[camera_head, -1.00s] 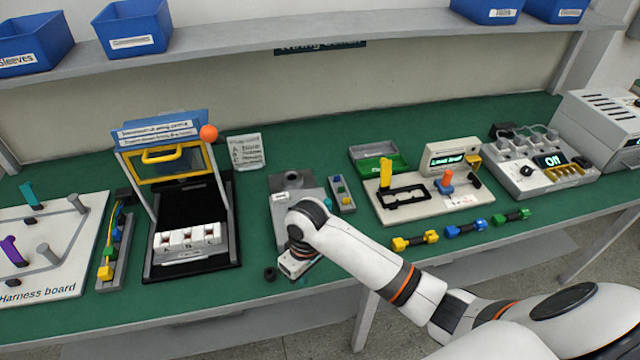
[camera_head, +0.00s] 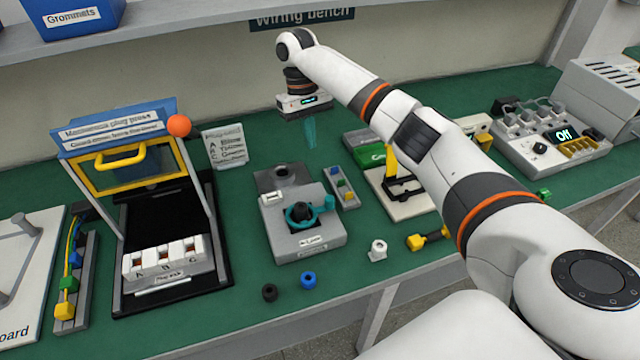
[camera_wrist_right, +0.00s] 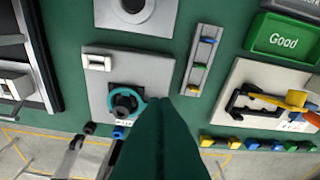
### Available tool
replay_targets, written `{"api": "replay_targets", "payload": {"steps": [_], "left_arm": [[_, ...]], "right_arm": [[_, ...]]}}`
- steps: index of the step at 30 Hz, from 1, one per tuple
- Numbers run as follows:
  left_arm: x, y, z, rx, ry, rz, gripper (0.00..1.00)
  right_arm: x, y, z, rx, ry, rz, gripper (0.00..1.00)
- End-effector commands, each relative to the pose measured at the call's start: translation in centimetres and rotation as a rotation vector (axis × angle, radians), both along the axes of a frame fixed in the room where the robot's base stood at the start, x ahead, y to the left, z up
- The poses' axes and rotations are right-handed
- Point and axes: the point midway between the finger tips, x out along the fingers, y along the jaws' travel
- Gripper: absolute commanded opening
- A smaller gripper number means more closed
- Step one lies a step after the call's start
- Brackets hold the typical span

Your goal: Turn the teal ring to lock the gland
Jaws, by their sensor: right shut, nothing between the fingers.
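The teal ring (camera_head: 320,208) sits around a dark gland (camera_head: 298,213) on the front part of a grey fixture block (camera_head: 322,240). Its handle points to the right in the head view. The ring (camera_wrist_right: 138,94) also shows in the right wrist view, around the dark gland (camera_wrist_right: 124,103). My right gripper (camera_head: 311,132) has teal fingers and is raised above the bench, behind the fixture in the head view. Its fingers (camera_wrist_right: 160,102) are together with nothing between them, overlapping the ring's right side in the wrist view. My left gripper is out of view.
A black grommet (camera_head: 269,292), a blue grommet (camera_head: 308,279) and a white fitting (camera_head: 377,250) lie in front of the fixture. A plug press (camera_head: 125,165) stands left. A narrow strip of coloured parts (camera_head: 342,187) lies close on the right. My right arm hides part of the right-hand stand.

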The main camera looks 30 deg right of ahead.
Motion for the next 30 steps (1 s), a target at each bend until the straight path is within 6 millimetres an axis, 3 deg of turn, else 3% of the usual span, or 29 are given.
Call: {"api": "replay_targets", "payload": {"steps": [4,10,23,30], "left_arm": [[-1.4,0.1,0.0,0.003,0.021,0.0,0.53],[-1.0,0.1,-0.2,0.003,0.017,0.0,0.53],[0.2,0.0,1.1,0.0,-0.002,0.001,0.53],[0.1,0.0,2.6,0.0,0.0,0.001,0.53]], "right_arm": [[0.0,0.1,0.0,0.0,-0.001,0.002,0.0],[-0.3,0.1,-1.4,0.0,0.0,0.003,0.0],[-2.5,0.2,-9.8,-0.002,0.002,0.003,0.0],[-5.3,0.4,-9.6,-0.002,-0.001,0.005,0.0]]}}
